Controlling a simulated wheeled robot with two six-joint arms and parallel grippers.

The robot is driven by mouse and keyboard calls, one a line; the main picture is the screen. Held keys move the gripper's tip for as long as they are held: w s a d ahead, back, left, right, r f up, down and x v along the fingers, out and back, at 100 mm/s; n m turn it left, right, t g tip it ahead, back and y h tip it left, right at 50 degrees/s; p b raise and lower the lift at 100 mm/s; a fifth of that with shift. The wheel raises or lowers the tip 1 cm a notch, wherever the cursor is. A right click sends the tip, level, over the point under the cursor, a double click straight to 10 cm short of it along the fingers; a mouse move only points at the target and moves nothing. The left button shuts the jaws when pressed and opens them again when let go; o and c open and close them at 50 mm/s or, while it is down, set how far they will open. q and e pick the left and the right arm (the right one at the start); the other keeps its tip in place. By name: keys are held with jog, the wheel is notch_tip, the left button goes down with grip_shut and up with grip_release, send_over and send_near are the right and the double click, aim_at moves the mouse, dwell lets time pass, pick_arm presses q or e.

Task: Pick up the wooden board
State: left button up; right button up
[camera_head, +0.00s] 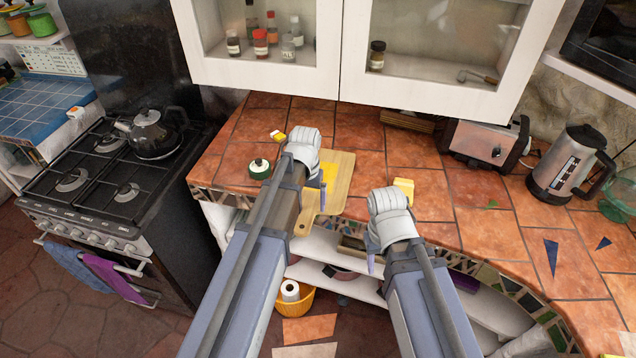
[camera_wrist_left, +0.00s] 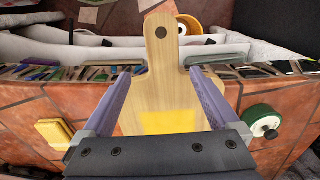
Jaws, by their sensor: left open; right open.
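The wooden board (camera_head: 340,181) lies on the tiled counter, its handle (camera_head: 305,222) extending over the front edge. A yellow patch (camera_head: 328,176) shows on it. In the left wrist view, the wooden board (camera_wrist_left: 160,88) has its handle, with a dark hole, pointing up the picture. My left gripper (camera_head: 322,188) is above the board, partly hiding it. In the left wrist view its two purple fingers (camera_wrist_left: 165,72) are spread, one on each side near the handle's base, with nothing gripped. My right gripper (camera_head: 372,262) is at the counter's front edge, right of the board; its fingers are mostly hidden.
A green lidded pot (camera_head: 259,169) stands left of the board, and a yellow block (camera_head: 404,188) lies right of it. A toaster (camera_head: 486,143) and kettle (camera_head: 571,163) stand at the right. The stove (camera_head: 100,190) is at the left. White cabinets (camera_head: 440,50) overhang the counter.

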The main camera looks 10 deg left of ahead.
aim_at(306, 214)
pick_arm(q)
jog(key=f+b, duration=0.4)
jog(key=f, duration=0.1)
jog(key=shift+a+b, duration=0.25)
jog(key=shift+b, duration=0.1)
grip_shut()
dwell(0.5)
jog(key=shift+w, duration=0.1)
